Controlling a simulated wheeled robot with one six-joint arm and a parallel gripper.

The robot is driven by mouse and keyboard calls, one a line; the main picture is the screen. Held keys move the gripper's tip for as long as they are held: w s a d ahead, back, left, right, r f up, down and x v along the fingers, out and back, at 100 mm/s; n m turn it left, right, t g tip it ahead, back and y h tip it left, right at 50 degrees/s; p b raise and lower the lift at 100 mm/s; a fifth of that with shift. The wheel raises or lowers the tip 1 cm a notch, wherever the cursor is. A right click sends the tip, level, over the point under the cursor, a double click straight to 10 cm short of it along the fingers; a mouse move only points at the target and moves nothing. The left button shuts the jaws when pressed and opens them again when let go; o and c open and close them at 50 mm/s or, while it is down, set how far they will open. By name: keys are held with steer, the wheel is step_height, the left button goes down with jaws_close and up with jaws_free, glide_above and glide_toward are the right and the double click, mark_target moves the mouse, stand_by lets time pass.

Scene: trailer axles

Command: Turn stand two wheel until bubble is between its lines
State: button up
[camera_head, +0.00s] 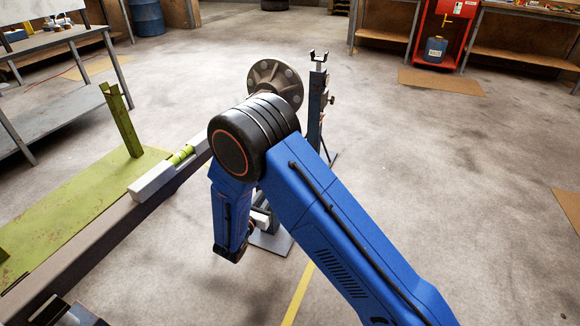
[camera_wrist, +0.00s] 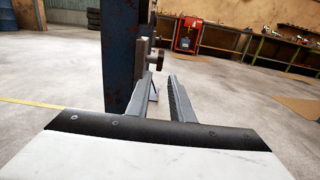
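A spirit level (camera_head: 168,172) with a yellow-green vial (camera_head: 181,155) lies on the long axle beam at left in the head view. The bubble is too small to place against its lines. A blue-grey stand (camera_head: 316,108) with a forked top rises beside the hub flange (camera_head: 275,82). Its rusty post (camera_wrist: 120,55) also shows in the wrist view, with a dark round knob (camera_wrist: 156,61) on its right side. My gripper (camera_wrist: 161,78) is open and empty, its fingertips pointing toward the knob, apparently short of it. My arm hides most of the gripper in the head view.
A green plate (camera_head: 75,215) with an upright green post (camera_head: 122,118) adjoins the beam at left. A workbench (camera_head: 50,70) stands at upper left, and a red cabinet (camera_head: 440,35) at the back. The floor right of the stand is clear.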

steer(key=x, duration=1.7)
steer(key=shift+c, duration=0.6)
jaws_close()
